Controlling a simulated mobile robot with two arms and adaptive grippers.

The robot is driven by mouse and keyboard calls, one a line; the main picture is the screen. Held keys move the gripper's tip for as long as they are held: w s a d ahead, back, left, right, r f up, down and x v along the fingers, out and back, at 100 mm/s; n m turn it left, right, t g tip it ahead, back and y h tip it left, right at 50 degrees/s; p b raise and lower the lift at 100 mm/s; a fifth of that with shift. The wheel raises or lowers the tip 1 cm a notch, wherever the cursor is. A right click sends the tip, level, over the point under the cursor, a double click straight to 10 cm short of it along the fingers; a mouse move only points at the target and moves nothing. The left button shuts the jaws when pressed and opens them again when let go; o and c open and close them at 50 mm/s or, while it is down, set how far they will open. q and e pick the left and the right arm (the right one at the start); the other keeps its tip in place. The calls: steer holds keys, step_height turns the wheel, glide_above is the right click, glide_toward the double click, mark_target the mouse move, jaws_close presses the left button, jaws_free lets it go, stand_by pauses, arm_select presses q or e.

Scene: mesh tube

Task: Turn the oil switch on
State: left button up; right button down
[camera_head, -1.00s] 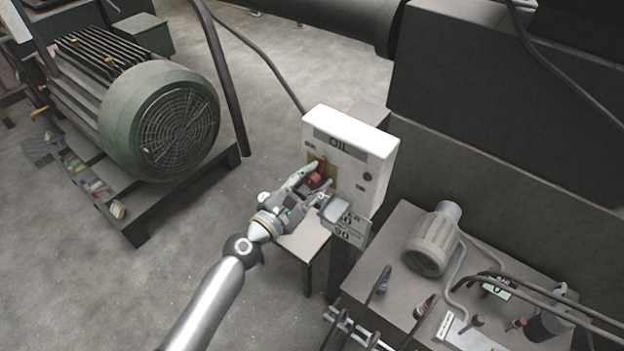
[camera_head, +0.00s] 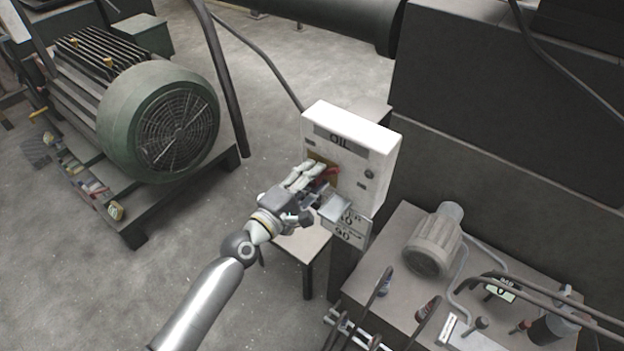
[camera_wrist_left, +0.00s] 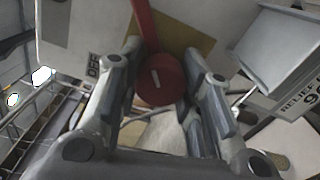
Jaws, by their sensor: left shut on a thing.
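The white OIL box (camera_head: 352,150) stands in the middle of the head view. Its red switch (camera_head: 328,172) sits on a yellow plate and is partly hidden by my gripper. In the left wrist view the red round knob (camera_wrist_left: 160,80) has a white mark and a red lever reaching up from it. An OFF label (camera_wrist_left: 93,66) shows left of the knob. My left gripper (camera_head: 312,178) is at the switch, its fingers (camera_wrist_left: 163,75) on either side of the knob and shut on it. My right gripper is not in view.
A grey flap (camera_head: 335,207) and sign plates (camera_head: 350,230) hang below the box, close to my fingers. A green motor (camera_head: 160,120) stands on the left. A bench (camera_head: 385,270) with a small motor (camera_head: 435,245) and hoses is at lower right.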

arm_select(q)
steer(key=m, duration=0.3)
steer(key=shift+m, duration=0.4)
steer(key=m, duration=0.4)
steer(key=shift+o, duration=0.5)
steer(key=shift+f+m, duration=0.1)
steer(key=shift+m, duration=1)
steer(key=shift+s+f, duration=0.15)
steer(key=shift+f, duration=0.1)
steer(key=o, duration=0.8)
steer(key=shift+o, duration=0.8)
steer(key=shift+r, duration=0.1)
steer(key=v, duration=1.2)
steer(key=shift+r, duration=0.15)
